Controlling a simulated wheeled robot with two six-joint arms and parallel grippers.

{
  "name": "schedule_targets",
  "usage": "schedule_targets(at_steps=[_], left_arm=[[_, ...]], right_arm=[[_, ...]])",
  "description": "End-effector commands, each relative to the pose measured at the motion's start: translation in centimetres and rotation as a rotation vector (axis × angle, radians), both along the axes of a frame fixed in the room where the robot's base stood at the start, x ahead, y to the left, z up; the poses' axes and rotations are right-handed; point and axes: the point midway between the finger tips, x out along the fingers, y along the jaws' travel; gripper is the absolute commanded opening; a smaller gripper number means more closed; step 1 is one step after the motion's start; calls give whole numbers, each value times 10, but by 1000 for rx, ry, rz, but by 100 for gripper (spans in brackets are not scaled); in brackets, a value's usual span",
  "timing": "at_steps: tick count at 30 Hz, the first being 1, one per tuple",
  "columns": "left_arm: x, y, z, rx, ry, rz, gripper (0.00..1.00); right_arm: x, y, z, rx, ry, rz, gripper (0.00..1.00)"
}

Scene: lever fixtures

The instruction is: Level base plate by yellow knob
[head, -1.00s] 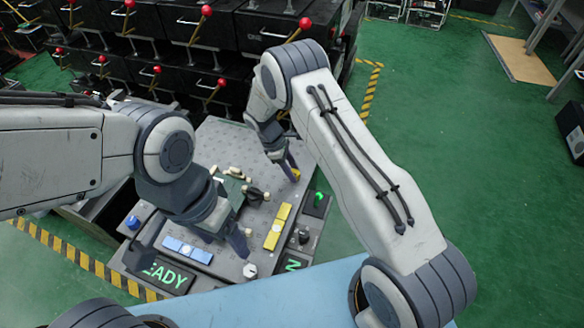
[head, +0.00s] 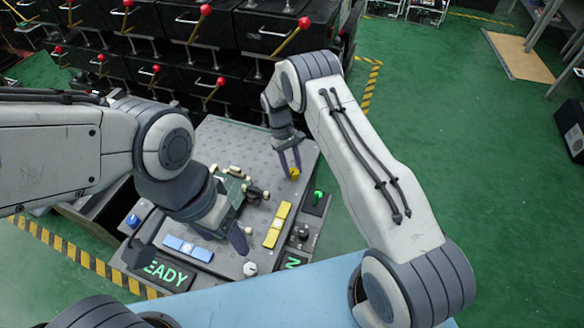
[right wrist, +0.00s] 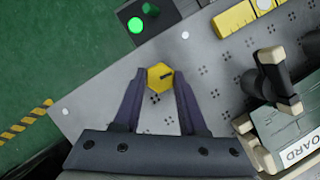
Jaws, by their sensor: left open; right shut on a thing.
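The yellow knob (head: 294,173) sits on the grey perforated base plate (head: 235,137), near its right edge in the head view. In the right wrist view the knob (right wrist: 155,73) is six-sided with a short dark mark. My right gripper (head: 290,166) points down at the knob. Its fingertips (right wrist: 159,82) lie on either side of the knob, shut on it. My left gripper (head: 238,238) is open over the near part of the plate, away from the knob; its finger gap is hard to see.
A green board (right wrist: 290,135) with clamps stands on the plate. Yellow blocks (head: 276,226) and blue blocks (head: 187,249) lie nearer me. A green-lit switch box (head: 316,202) is beside the right edge. A white knob (head: 250,269) is at the near corner.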

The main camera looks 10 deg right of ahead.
Motion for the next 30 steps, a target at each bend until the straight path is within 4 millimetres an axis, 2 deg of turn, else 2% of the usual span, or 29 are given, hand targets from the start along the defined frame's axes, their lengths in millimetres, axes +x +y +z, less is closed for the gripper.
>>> schedule_targets(at_steps=[6,20,21,23,24,30], left_arm=[[0,0,0,0,0,0,71],[0,0,0,0,0,0,71],[0,0,0,0,0,0,71],[0,0,0,0,0,0,71],[0,0,0,0,0,0,71],[0,0,0,0,0,0,71]], right_arm=[[0,0,1,1,0,-58,0],[0,0,1,0,0,-69,0],[0,0,1,0,0,-69,45],[0,0,1,0,0,-69,68],[0,0,1,0,0,-69,71],[0,0,0,0,0,-69,71]])
